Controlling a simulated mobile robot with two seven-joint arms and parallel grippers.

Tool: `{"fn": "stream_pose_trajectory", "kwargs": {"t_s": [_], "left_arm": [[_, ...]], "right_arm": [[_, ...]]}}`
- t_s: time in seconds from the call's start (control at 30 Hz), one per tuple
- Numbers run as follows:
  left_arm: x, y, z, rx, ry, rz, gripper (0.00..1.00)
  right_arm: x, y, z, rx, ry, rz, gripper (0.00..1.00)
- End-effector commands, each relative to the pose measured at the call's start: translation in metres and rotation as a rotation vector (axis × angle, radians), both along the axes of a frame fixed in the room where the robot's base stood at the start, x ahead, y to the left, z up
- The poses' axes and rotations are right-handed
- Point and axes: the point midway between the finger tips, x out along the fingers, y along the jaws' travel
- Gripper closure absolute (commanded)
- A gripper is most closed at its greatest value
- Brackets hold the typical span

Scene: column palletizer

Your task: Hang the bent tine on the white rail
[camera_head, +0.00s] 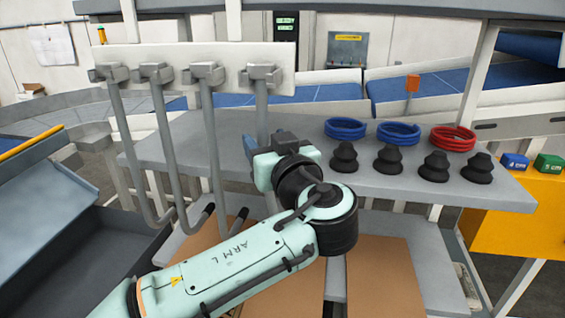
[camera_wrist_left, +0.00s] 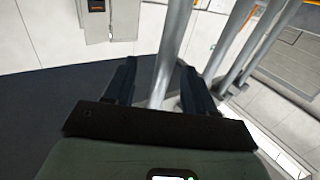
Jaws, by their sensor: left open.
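The white rail (camera_head: 190,62) spans the upper left of the head view, with several grey brackets along it. Grey tines hang from these brackets, and the left three show upturned lower ends. I cannot tell which tine is the bent one. My right gripper is not in view.
A grey shelf (camera_head: 310,180) holds black suction cups (camera_head: 388,158), blue rings (camera_head: 398,133) and red rings (camera_head: 453,138). Blue and green boxes (camera_head: 549,163) sit on a yellow cabinet (camera_head: 510,215) at right. Brown cardboard (camera_head: 380,280) lies below. Neighbouring tines stand close left of my gripper.

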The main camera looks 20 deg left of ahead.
Motion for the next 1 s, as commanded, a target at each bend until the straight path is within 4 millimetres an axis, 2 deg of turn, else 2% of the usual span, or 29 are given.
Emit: {"fn": "stream_pose_trajectory", "kwargs": {"t_s": [0.3, 0.5, 0.7, 1.0], "left_arm": [[-0.049, -0.055, -0.002, -0.001, -0.002, -0.008, 0.45], [-0.071, -0.077, -0.001, 0.0, -0.003, -0.005, 0.45], [-0.078, -0.084, -0.001, 0.0, -0.003, -0.002, 0.45], [-0.079, -0.084, 0.0, -0.001, -0.004, -0.002, 0.45]], "right_arm": [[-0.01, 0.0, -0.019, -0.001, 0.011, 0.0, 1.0], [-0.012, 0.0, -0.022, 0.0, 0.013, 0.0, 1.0], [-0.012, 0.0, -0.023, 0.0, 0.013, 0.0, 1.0], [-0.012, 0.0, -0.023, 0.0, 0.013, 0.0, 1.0]]}}
